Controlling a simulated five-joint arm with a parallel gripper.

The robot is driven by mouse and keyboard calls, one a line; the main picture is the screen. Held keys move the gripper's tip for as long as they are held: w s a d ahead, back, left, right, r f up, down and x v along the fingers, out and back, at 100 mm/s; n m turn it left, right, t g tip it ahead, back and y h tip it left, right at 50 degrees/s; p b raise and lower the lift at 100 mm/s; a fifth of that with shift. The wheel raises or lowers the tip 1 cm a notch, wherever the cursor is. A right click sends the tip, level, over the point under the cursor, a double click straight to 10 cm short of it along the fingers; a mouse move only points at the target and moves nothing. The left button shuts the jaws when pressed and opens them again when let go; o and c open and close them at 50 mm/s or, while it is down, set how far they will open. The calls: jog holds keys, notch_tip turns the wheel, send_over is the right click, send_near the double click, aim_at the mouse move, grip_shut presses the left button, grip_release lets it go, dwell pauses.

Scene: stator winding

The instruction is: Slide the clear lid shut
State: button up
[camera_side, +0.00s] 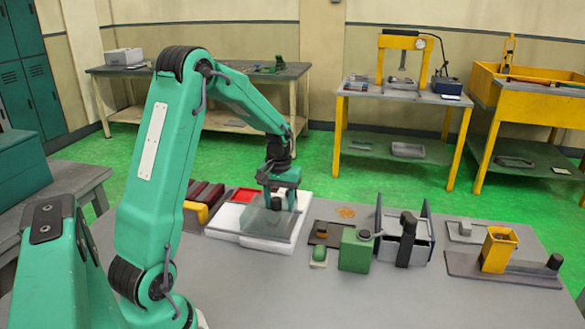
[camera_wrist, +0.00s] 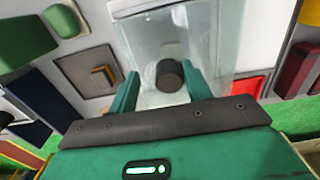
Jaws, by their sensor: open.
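The clear lid (camera_side: 258,221) is a see-through grey panel on a low white box (camera_side: 222,222) in the middle of the table in the side view. In the wrist view the lid (camera_wrist: 135,45) spreads under and beyond my fingers. A dark round knob (camera_wrist: 168,76) stands on it. My gripper (camera_wrist: 162,88) is open, with one green finger on each side of the knob; I cannot tell if either touches it. In the side view my gripper (camera_side: 278,199) is low over the box, the knob partly hidden. A red patch (camera_side: 245,195) shows at the box's far left.
Dark red and yellow blocks (camera_side: 203,200) stand close left of the box. A green block (camera_side: 356,250) and a grey holder with dark blue side plates (camera_side: 405,235) stand to its right. A yellow block (camera_side: 498,250) is farther right. The front of the table is clear.

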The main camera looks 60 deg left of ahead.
aim_at(281, 210)
jog(key=shift+r, duration=2.9)
jog(key=shift+d+r, duration=0.35)
jog(key=shift+r, duration=0.05)
jog(key=s+d+r+m+t, duration=0.2)
jog(key=s+d+r+m, duration=0.2)
jog(key=d+r, duration=0.55)
jog(key=s+d+m+t, duration=0.3)
jog(key=s+d+m, duration=0.2)
jog(key=s+d, duration=0.6)
jog(key=shift+d+t, duration=0.3)
jog(key=shift+d, duration=0.2)
jog(key=shift+s, duration=0.1)
jog(key=shift+r, duration=0.1)
